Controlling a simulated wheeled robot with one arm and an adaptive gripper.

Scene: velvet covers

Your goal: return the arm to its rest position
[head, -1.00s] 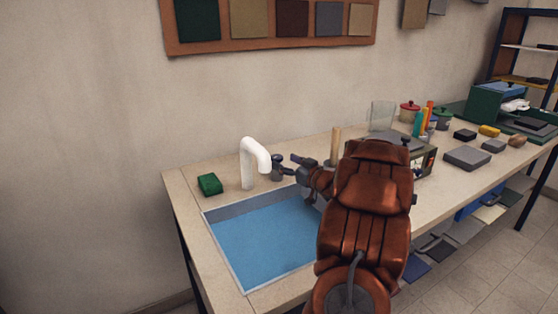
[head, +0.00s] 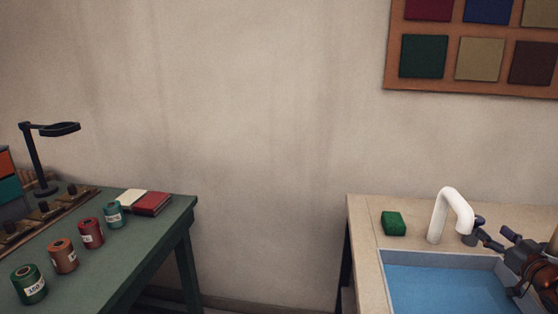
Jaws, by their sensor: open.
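My gripper (head: 496,238) shows at the right edge of the head view, over the back of the sink. Its dark fingers are apart and point left, and I see nothing between them. They are close to a dark knob (head: 478,225) beside the white tap (head: 443,214); I cannot tell whether they touch it. Only the front end of my brown arm (head: 540,262) is in view; the rest is cut off by the right edge.
The sink (head: 440,285) holds blue water. A green block (head: 393,223) lies left of the tap on the pale counter (head: 366,235). A green table (head: 125,250) with several spools stands at left. A floor gap separates table and counter.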

